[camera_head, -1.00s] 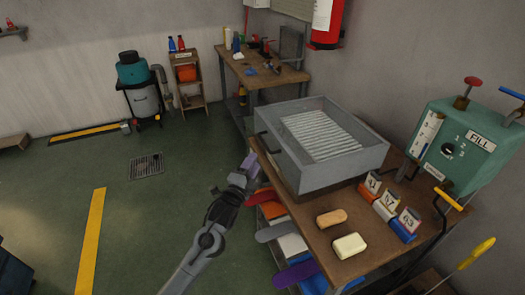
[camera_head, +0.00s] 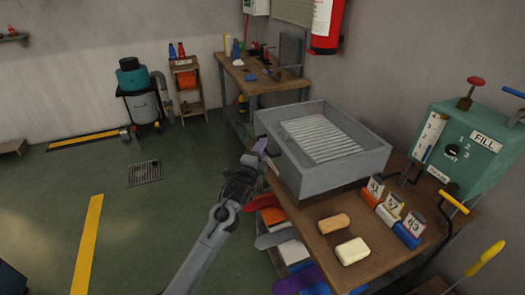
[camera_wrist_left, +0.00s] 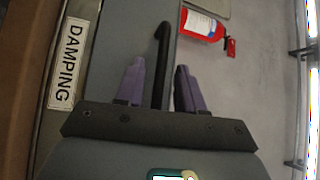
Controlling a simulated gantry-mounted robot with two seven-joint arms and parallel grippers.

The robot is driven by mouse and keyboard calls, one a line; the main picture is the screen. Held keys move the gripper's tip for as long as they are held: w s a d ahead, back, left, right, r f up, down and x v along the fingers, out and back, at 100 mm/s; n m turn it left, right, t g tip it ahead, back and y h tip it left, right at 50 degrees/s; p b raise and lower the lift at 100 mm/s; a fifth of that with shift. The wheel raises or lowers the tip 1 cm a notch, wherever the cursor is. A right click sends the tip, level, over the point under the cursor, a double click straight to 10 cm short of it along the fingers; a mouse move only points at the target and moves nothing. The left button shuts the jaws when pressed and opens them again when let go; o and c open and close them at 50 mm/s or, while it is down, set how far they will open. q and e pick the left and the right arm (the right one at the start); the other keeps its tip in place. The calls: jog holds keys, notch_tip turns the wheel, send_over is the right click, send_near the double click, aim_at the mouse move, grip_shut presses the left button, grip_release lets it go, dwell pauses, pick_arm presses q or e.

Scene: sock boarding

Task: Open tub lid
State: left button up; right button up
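The grey tub (camera_head: 345,178) stands on the wooden bench, with a pale ribbed surface showing inside its raised rim. I cannot tell whether that surface is the lid. My left gripper (camera_head: 262,152) is at the tub's left side, its purple fingers close to the wall. In the left wrist view, a dark bar handle (camera_wrist_left: 163,40) lies between the two spread fingers of my left gripper (camera_wrist_left: 160,68), with gaps visible beside it. A "DAMPING" label (camera_wrist_left: 73,62) is on the grey face at left. My right gripper is not in view.
On the bench (camera_head: 325,255), a tan block (camera_head: 333,223) and a cream block (camera_head: 352,251) lie in front of the tub. Coloured flat boards sit below the bench edge.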

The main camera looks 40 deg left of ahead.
pick_arm(q)
jog(key=shift+c, duration=0.5)
grip_shut()
